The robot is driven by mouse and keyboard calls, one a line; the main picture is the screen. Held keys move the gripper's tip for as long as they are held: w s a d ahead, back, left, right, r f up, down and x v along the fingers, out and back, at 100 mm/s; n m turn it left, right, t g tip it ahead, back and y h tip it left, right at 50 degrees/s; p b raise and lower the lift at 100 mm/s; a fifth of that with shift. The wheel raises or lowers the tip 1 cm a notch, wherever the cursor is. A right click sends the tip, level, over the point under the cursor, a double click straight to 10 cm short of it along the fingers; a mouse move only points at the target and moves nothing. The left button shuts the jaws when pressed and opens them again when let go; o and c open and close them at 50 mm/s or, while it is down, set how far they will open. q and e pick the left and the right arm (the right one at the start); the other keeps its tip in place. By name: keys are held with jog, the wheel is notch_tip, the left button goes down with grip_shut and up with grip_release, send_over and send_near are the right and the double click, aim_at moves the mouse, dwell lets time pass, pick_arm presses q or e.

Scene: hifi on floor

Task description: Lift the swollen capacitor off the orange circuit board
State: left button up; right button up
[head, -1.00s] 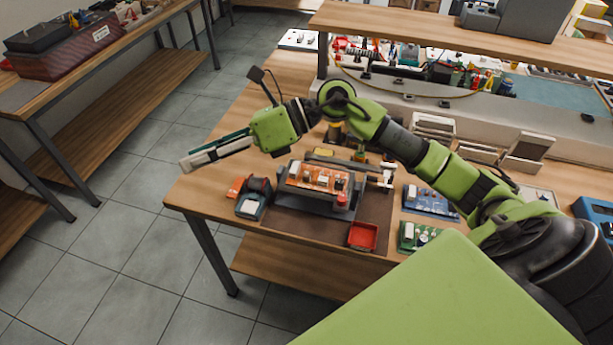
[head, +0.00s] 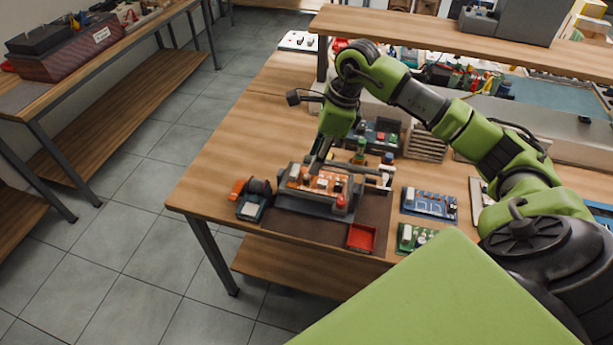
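The orange circuit board (head: 330,187) sits in a grey holder (head: 312,204) on a dark mat on the wooden workbench. Several small white, dark and orange parts stand on the board. I cannot tell which of them is the swollen capacitor at this size. My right gripper (head: 317,170) comes down from above, fingers pointing down, with the tips over or at the left-middle part of the board. The fingers look narrow and seen nearly edge-on, so their opening and anything between them cannot be made out. My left gripper is not in view.
A red tray (head: 362,238) lies at the bench's front edge, right of the holder. A blue board (head: 429,203) and a green board (head: 416,237) lie farther right. The bench's left part is bare.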

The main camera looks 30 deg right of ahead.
aim_at(307, 177)
jog(key=shift+x, duration=0.8)
jog(key=p+x, duration=0.3)
jog(key=x, duration=0.1)
jog(key=shift+w+a+f, duration=0.1)
jog(key=shift+a+f, duration=0.05)
jog(key=shift+f, duration=0.1)
jog(key=shift+w+f, duration=0.1)
jog(key=shift+f, duration=0.25)
jog(key=c, duration=0.8)
